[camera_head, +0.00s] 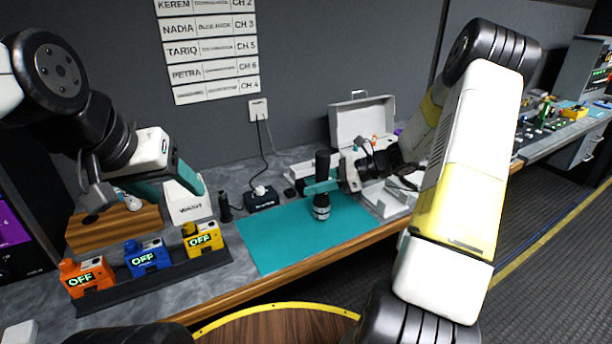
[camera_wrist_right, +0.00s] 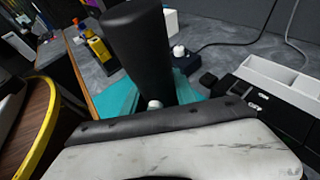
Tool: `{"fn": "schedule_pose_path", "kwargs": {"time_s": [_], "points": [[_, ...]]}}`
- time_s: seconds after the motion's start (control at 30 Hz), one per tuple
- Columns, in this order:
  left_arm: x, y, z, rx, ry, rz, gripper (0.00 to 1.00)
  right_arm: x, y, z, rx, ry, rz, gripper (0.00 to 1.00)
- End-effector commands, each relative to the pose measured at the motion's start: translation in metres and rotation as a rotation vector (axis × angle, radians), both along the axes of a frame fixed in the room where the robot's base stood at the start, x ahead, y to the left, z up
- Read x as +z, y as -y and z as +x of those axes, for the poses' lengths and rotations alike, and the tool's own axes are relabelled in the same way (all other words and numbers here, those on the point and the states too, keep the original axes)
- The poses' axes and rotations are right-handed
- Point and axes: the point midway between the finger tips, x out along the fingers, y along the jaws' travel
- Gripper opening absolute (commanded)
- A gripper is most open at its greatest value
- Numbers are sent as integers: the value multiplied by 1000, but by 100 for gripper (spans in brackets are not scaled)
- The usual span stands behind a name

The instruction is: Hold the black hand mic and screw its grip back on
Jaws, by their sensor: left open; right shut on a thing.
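The black hand mic (camera_head: 321,207) is upright over the teal mat (camera_head: 275,232), with a pale band on its lower part. A black cylinder (camera_head: 322,163) rises in line above it; I cannot tell whether this is the grip or how they join. My right gripper (camera_head: 322,186) is shut around the middle of this upright piece and hides it there. In the right wrist view the black cylinder (camera_wrist_right: 138,50) is large and close, with a small white knob near its lower end. My left gripper (camera_head: 172,186) is open and empty, well left of the mic, near the white WASH container.
Orange (camera_head: 86,277), blue (camera_head: 148,256) and yellow (camera_head: 202,238) packs stand in a dark rack at front left. The WASH container (camera_head: 187,204) and a small black cylinder (camera_head: 225,208) stand left of the mat. An open white case (camera_head: 362,119) is behind right. The mat's left part is clear.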

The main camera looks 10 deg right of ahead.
Motion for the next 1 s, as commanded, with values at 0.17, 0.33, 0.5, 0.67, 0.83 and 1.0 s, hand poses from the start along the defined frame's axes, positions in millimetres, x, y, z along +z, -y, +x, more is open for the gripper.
{"fn": "schedule_pose_path", "kwargs": {"time_s": [0.17, 0.33, 0.5, 0.67, 0.83, 1.0], "points": [[0, 0, 0, 0, 0, 0, 61, -3, 0, 0, -1, 1, 1, 0], [0, 0, 0, 0, 0, 0, 61, -6, 0, 0, -1, 2, 1, 0], [0, 0, 0, 0, 0, 0, 61, -8, 0, 0, -1, 2, 1, 43], [0, 0, 0, 0, 0, 0, 61, -9, 0, 0, 0, 1, 1, 59], [0, 0, 0, 0, 0, 0, 61, -9, 0, 0, 0, 0, -1, 59], [0, 0, 0, 0, 0, 0, 61, -5, 9, -2, -1, 1, -1, 59]]}}
